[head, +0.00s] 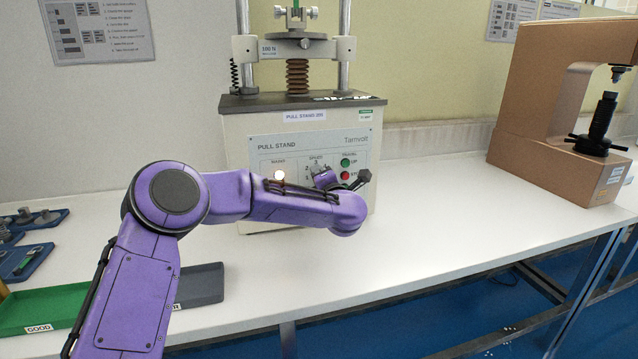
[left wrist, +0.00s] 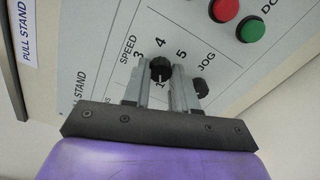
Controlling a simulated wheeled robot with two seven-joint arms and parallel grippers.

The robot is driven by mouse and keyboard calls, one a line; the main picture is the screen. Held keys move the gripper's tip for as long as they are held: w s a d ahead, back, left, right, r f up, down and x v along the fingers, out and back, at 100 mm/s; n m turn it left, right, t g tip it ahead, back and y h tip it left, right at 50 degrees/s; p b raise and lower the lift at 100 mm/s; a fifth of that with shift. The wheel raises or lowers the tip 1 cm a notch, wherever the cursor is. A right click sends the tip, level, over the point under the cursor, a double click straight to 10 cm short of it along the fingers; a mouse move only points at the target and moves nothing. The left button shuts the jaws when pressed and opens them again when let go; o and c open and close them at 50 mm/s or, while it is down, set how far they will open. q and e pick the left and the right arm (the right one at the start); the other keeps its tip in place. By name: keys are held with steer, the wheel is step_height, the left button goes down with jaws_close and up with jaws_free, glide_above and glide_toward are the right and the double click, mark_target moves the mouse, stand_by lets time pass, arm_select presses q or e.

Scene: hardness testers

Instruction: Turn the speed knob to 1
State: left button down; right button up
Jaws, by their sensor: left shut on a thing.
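The pull stand (head: 240,150) stands on the bench with its control panel facing me. The black speed knob (left wrist: 160,68) sits on the panel under the SPEED label; numbers 3, 4 and 5 show around it in the left wrist view. My left gripper (left wrist: 160,78) is shut on the speed knob, one finger on each side. In the head view the left gripper (head: 320,172) covers most of the dial, with 1, 2 and 3 partly visible. I cannot tell which number the knob points to. My right gripper is not in view.
The black jog knob (left wrist: 200,88) is close beside one finger. Red (left wrist: 224,9) and green (left wrist: 250,29) buttons are near. A lit lamp (head: 279,175) is left of the dial. A brown tester (head: 535,110) stands right; a green tray (head: 40,308) lies left. The bench's middle is clear.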

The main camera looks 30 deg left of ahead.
arm_select(q)
steer(key=shift+f, duration=0.15)
stand_by(0.3)
steer(key=c, duration=0.9)
jaws_free()
steer(key=shift+s+d, duration=0.1)
steer(key=b+v, duration=0.1)
steer(key=v, duration=0.9)
steer(key=shift+d, duration=0.1)
